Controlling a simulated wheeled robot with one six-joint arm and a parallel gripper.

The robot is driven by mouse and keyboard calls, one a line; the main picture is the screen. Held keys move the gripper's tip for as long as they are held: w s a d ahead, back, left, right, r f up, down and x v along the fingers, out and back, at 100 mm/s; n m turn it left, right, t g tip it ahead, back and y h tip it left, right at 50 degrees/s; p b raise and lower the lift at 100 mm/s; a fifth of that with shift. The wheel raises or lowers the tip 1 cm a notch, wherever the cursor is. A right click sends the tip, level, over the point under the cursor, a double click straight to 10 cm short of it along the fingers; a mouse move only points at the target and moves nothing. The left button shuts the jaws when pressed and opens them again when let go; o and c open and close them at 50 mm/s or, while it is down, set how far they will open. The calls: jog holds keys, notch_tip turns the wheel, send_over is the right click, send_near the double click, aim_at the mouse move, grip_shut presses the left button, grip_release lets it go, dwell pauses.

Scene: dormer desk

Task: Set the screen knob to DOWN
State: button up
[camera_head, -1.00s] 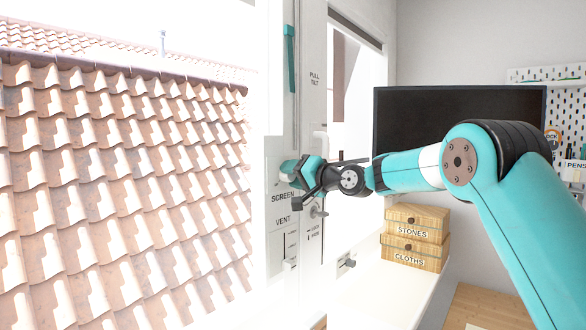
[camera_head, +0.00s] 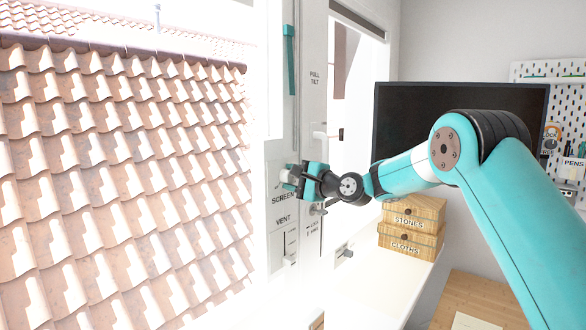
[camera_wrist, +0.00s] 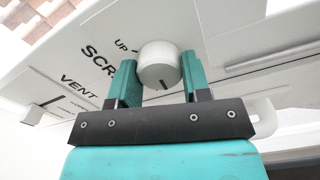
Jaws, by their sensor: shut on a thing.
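The screen knob (camera_wrist: 158,62) is a round white knob on a white panel, with a short dark mark on its rim facing my gripper's body. The word UP is printed to its upper left, beside the large SCREEN label (camera_wrist: 98,58); I see no DOWN label. My gripper (camera_wrist: 160,76) is shut on the knob, with one teal finger on each side. In the head view my gripper (camera_head: 294,178) is at the window frame just above the SCREEN label (camera_head: 283,198) and mostly hides the knob.
A VENT slider (camera_head: 290,258) is on the panel below. A white handle (camera_head: 319,143) and a small metal lever (camera_head: 318,208) are close beside my gripper. STONES (camera_head: 412,215) and CLOTHS (camera_head: 408,243) boxes stand on the sill, before a dark monitor (camera_head: 440,120).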

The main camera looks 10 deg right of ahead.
jog(key=shift+m+p, duration=3.4)
jog(key=shift+m, duration=0.6)
jog(key=shift+f, duration=0.1)
jog(key=o, duration=0.9)
jog(key=shift+a, duration=0.1)
jog(key=shift+b+v, duration=3.65)
jog(key=shift+v, duration=5.1)
